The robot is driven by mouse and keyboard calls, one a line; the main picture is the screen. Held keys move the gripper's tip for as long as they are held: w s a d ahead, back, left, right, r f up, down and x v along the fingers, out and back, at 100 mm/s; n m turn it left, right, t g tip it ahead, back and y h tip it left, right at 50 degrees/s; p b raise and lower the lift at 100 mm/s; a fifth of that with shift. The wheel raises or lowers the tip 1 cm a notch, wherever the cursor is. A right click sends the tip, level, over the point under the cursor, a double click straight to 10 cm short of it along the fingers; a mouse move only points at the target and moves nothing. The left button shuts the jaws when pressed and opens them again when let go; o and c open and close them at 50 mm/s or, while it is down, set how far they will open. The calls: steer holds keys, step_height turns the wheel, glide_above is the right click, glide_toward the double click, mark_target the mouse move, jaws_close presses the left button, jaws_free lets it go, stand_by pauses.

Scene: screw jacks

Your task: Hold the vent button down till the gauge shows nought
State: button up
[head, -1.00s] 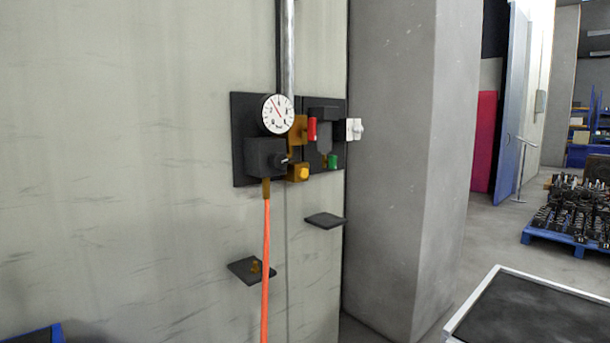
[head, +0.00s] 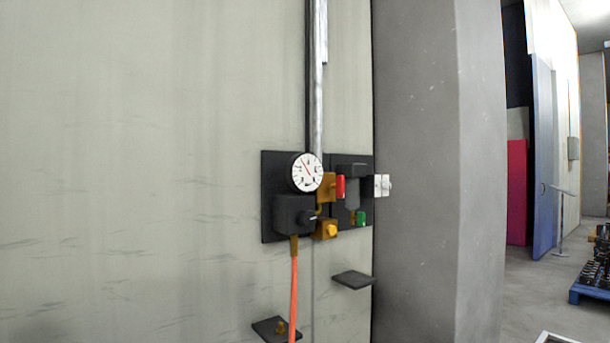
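A round white gauge (head: 307,172) with a red needle sits on a black wall panel (head: 282,159). The needle points to the upper left; the figures are too small to read. Below the gauge is a black block (head: 292,215) with a dark knob. To its lower right is a brass block with a yellow button (head: 332,231), which may be the vent button. A red handle (head: 340,187) and a green knob (head: 361,217) sit to the right. Nothing touches any of them. My gripper is not in view.
An orange hose (head: 294,295) hangs from the black block. Two small dark shelves (head: 353,280) jut out below the panel. A grey pillar (head: 425,170) stands just right, with a white switch (head: 382,185) beside the panel. Open floor (head: 540,295) lies further right.

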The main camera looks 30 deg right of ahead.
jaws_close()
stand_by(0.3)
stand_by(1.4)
